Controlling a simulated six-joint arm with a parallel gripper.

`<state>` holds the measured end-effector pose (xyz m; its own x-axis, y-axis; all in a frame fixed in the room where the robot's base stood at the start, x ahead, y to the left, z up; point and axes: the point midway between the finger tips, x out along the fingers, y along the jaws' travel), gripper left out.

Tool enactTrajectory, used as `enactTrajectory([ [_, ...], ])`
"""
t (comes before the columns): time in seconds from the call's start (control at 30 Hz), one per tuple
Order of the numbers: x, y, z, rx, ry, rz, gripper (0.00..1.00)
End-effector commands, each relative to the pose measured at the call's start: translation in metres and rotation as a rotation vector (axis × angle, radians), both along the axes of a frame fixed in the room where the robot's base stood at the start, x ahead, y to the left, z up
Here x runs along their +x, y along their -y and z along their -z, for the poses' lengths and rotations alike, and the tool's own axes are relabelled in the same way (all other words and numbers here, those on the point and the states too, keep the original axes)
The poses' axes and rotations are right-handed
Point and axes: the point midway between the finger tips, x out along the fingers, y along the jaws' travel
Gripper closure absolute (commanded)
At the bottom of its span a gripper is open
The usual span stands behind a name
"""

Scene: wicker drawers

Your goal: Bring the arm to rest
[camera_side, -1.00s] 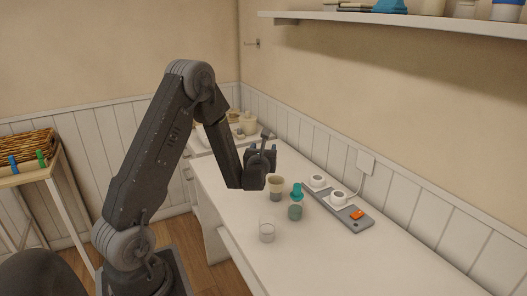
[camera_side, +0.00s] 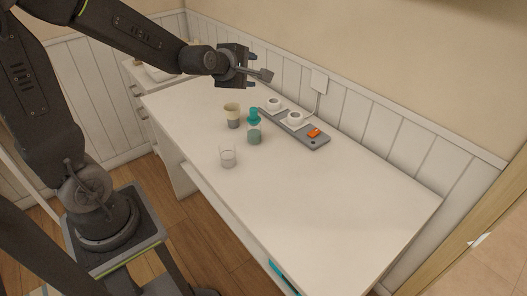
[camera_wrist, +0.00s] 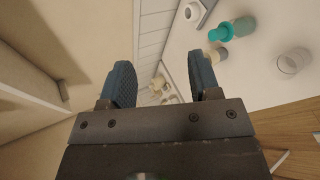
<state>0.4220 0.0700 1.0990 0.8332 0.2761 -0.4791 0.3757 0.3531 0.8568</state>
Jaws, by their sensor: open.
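My gripper (camera_wrist: 163,85) is open in the wrist view, its two blue textured pads apart with nothing between them. In the side view my gripper (camera_side: 262,73) is raised above the far part of the white table (camera_side: 330,205), near the wall, and touches nothing there. My arm reaches in from the upper left of the side view.
On the table stand a beige and grey cup (camera_side: 232,116), a teal-topped bottle (camera_side: 254,128) and a clear glass (camera_side: 227,157). A grey tray (camera_side: 318,142) bears two white cups and an orange item (camera_side: 314,133). The table's right part is clear.

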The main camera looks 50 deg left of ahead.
Motion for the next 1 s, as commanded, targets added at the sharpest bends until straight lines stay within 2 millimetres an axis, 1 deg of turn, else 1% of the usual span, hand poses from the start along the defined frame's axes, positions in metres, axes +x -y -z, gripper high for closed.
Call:
enactTrajectory([
  [0.03, -0.012, 0.017, -0.009, 0.091, -0.061, 0.109, 0.43],
  [0.1, -0.03, 0.039, -0.015, 0.229, -0.159, 0.272, 0.43],
  [0.17, -0.048, 0.055, -0.02, 0.35, -0.237, 0.417, 0.43],
  [0.2, -0.062, 0.065, -0.022, 0.432, -0.285, 0.514, 0.43],
  [0.27, -0.082, 0.079, -0.025, 0.556, -0.352, 0.662, 0.43],
  [0.3, -0.097, 0.087, -0.026, 0.639, -0.394, 0.762, 0.43],
  [0.37, -0.12, 0.097, -0.028, 0.762, -0.452, 0.911, 0.43],
  [0.4, -0.135, 0.103, -0.028, 0.84, -0.485, 1.008, 0.43],
  [0.5, -0.169, 0.112, -0.027, 1.01, -0.554, 1.226, 0.43],
  [0.6, -0.195, 0.117, -0.026, 1.134, -0.598, 1.392, 0.43],
  [0.7, -0.212, 0.118, -0.024, 1.207, -0.625, 1.498, 0.43],
  [0.77, -0.217, 0.118, -0.024, 1.23, -0.632, 1.533, 0.43],
  [1.0, -0.219, 0.118, -0.023, 1.243, -0.638, 1.555, 0.43],
])
